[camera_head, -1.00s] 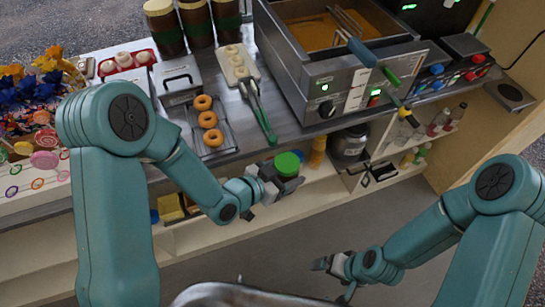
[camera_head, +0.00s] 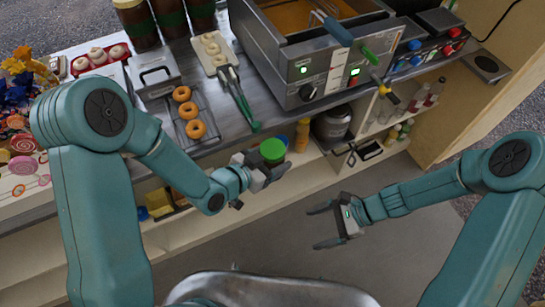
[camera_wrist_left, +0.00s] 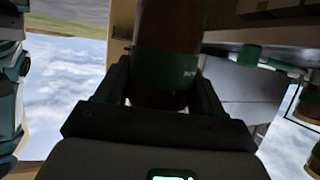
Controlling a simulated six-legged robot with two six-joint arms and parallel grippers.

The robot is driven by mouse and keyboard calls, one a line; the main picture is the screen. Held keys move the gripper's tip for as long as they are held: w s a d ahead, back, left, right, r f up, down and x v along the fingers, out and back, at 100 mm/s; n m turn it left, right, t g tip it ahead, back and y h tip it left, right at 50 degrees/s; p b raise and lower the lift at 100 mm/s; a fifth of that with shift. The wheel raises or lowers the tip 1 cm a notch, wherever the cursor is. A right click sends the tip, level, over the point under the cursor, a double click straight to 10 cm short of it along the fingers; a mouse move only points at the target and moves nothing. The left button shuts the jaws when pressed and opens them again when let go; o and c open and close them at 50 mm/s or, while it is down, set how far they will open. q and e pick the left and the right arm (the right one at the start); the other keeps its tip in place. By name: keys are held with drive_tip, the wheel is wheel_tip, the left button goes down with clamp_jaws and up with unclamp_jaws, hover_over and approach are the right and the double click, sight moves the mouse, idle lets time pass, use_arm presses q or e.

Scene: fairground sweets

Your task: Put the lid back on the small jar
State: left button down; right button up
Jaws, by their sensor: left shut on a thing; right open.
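My left gripper (camera_head: 272,172) is shut on a small jar, held in front of the counter edge. In the left wrist view the jar (camera_wrist_left: 165,70) is dark brown with a green band, between the two fingers. In the head view its round green top (camera_head: 272,151) shows above the fingers. I cannot tell whether this is the lid or whether it is seated. No separate lid shows clearly. My right gripper (camera_head: 320,226) is open and empty, to the right of and below the jar in the picture, over the floor.
The counter holds green tongs (camera_head: 239,100), a rack of doughnuts (camera_head: 188,112), a fryer (camera_head: 315,60) and tall brown jars (camera_head: 170,22). A yellow bottle (camera_head: 302,135) and a dark jar (camera_head: 332,124) stand on the shelf below. The space between my grippers is clear.

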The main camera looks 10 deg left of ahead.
drive_tip(key=w+a+r+n+t+y, duration=0.1)
drive_tip(key=w+a+r+n+y, duration=0.25)
drive_tip(key=r, duration=0.55)
drive_tip(key=w+a+r+n+t+y, duration=0.1)
drive_tip(key=w+a+r+n+t, duration=0.15)
drive_tip(key=w+r+n, duration=0.4)
drive_tip(key=s+a+r+n+g+h, duration=0.3)
drive_tip(key=a+r+n+g+h, duration=0.35)
drive_tip(key=n, duration=1.25)
drive_tip(key=w+n+t+h, duration=0.1)
drive_tip(key=w+n+h, duration=0.1)
drive_tip(key=n, duration=0.3)
drive_tip(key=w+a+r+n+t+h, duration=0.1)
drive_tip(key=n+t+h, duration=0.1)
drive_tip(key=n, duration=0.3)
drive_tip(key=w+n+t+h, duration=0.2)
drive_tip(key=n+h, duration=0.1)
drive_tip(key=n, duration=0.1)
drive_tip(key=shift+w+a+r+n+h, duration=0.2)
drive_tip(key=shift+w+n+h, duration=0.1)
drive_tip(key=shift+n, duration=0.1)
drive_tip(key=shift+w+r+n+t, duration=0.3)
drive_tip(key=shift+w+n, duration=0.1)
drive_tip(key=shift+w, duration=0.1)
drive_tip(key=shift+f, duration=0.15)
